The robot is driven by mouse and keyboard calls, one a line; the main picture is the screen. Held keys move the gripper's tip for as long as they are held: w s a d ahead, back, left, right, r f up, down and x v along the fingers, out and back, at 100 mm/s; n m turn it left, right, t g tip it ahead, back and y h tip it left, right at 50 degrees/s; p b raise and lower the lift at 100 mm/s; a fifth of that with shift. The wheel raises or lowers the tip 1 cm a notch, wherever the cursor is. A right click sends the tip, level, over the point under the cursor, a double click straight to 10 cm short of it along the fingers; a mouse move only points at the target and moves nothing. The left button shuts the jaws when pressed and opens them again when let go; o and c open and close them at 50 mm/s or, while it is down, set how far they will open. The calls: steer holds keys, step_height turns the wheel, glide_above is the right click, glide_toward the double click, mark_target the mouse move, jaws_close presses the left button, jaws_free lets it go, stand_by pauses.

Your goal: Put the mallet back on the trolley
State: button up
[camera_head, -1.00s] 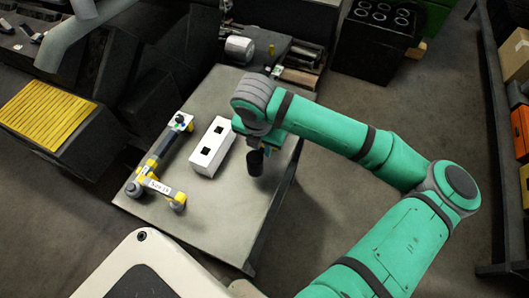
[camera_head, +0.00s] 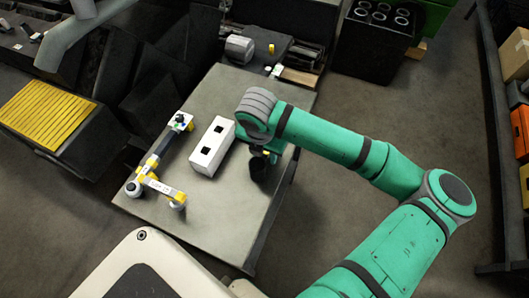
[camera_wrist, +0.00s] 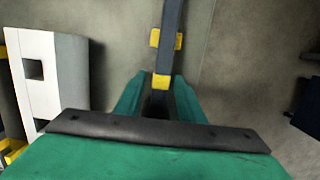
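The mallet has a slim dark grey handle with yellow bands (camera_wrist: 171,25). In the wrist view it runs up from between my gripper's two green fingers (camera_wrist: 160,88), which sit close on either side of it. In the head view my gripper (camera_head: 265,150) is low over the right side of the grey trolley top (camera_head: 225,215). A black part, seemingly the mallet's head (camera_head: 259,169), shows just below my gripper. My arm hides most of the handle there. I cannot tell whether the mallet touches the trolley.
A white block with square holes (camera_head: 212,146) stands left of my gripper. A grey and yellow jointed tool (camera_head: 157,160) lies further left. A dark machine part with a grey cylinder (camera_head: 240,48) is at the back. The trolley's front area is clear.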

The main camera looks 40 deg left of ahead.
step_height(320, 180, up, 12)
steer(key=s, duration=0.1)
steer(key=shift+s+d, duration=0.25)
steer(key=shift+s, duration=0.15)
steer(key=shift+a+r, duration=0.1)
stand_by(0.5)
